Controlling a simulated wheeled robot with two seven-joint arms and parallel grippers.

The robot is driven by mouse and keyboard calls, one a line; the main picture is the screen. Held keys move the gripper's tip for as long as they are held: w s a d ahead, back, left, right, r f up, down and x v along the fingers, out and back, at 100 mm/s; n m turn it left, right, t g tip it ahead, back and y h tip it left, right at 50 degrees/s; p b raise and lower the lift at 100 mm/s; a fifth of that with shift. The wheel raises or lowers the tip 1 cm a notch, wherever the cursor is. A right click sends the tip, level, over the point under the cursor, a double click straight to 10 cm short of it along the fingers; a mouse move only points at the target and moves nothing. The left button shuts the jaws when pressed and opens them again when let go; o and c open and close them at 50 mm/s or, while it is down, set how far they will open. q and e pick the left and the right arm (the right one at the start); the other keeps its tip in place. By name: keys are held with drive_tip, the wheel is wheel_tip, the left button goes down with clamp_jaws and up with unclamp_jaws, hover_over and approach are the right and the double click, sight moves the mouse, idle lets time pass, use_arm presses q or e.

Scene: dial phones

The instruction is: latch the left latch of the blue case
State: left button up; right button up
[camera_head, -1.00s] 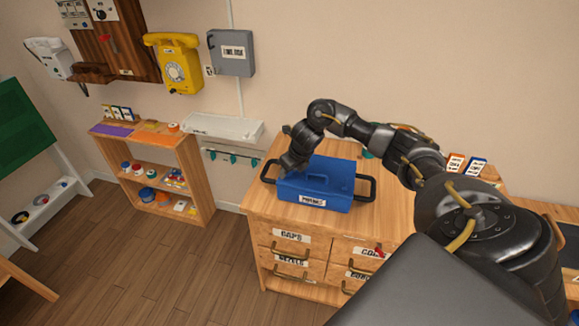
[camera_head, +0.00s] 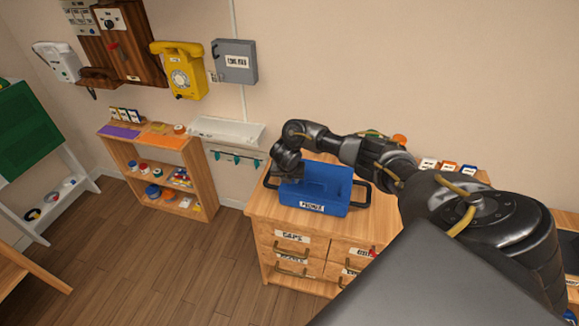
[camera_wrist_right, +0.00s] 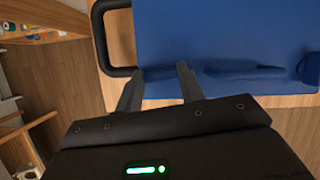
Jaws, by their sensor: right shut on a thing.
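The blue case (camera_head: 330,190) stands on top of the wooden drawer cabinet, its white label facing front. A black handle is at each end. My right gripper (camera_head: 288,172) comes down on the left end of the case. In the right wrist view, my gripper's fingers (camera_wrist_right: 160,75) straddle a small blue part at the left edge of the case (camera_wrist_right: 225,35), where the left latch sits; they are shut on it. The fingers largely hide the latch, so its position cannot be told. A blue knob, apparently the right latch (camera_wrist_right: 307,67), shows at the far right. My left gripper is not in view.
The wooden drawer cabinet (camera_head: 262,208) has labelled drawers. A low shelf (camera_head: 190,148) with small parts stands to the left. A yellow phone (camera_head: 180,72) and a grey box (camera_head: 235,62) hang on the wall. Small cards stand on the cabinet's right side.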

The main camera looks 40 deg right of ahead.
sight(286, 190)
drive_tip(key=shift+m+g+p, duration=0.3)
drive_tip(key=shift+m+p, duration=0.35)
drive_tip(key=shift+m, duration=0.15)
drive_tip(key=o, duration=1)
drive_tip(key=p+v, duration=0.1)
drive_tip(key=v, duration=0.9)
drive_tip(key=shift+a+r+p, duration=0.25)
drive_tip(key=shift+r+p, duration=0.1)
